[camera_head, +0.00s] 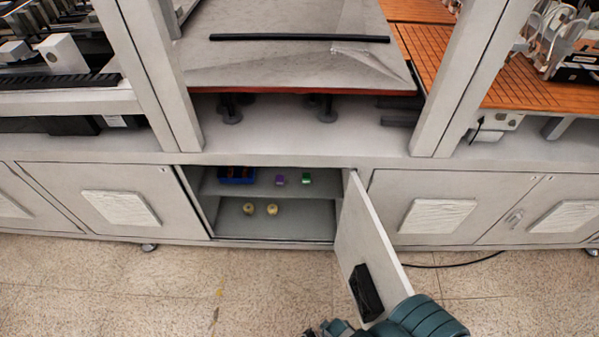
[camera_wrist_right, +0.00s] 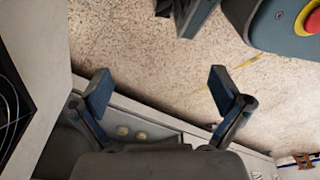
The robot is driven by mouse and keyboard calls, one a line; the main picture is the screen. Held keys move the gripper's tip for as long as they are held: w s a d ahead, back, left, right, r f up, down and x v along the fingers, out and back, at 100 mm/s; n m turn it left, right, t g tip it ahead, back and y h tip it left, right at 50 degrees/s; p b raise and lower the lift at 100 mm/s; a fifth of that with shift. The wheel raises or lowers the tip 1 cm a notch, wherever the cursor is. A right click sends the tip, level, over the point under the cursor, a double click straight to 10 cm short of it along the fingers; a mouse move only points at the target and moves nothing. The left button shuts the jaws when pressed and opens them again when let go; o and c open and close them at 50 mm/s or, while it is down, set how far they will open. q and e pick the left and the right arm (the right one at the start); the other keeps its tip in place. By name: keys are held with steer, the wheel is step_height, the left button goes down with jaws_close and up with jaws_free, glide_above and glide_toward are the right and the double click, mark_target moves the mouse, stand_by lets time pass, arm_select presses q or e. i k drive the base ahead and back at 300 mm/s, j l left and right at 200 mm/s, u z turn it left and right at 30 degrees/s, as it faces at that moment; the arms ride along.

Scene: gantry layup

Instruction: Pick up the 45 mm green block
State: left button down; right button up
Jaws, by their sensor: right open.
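The green block (camera_head: 306,178) sits on the upper shelf inside the open cabinet, right of a purple block (camera_head: 280,179). It is small in the head view, and I cannot make it out in the right wrist view. My right gripper (camera_wrist_right: 160,84) is open and empty, its two fingers spread wide. My right arm enters the head view at the bottom, in front of the open door's lower edge, well apart from the block. My left gripper is in neither view.
A blue bin (camera_head: 237,175) stands left on the upper shelf. Two yellowish round things (camera_head: 260,209) sit on the lower shelf. The floor (camera_head: 180,290) before the cabinet is clear.

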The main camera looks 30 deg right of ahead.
mark_target(306, 177)
steer(key=i+j+z, duration=0.2)
steer(key=z, duration=0.15)
steer(key=i+j+z, duration=0.35)
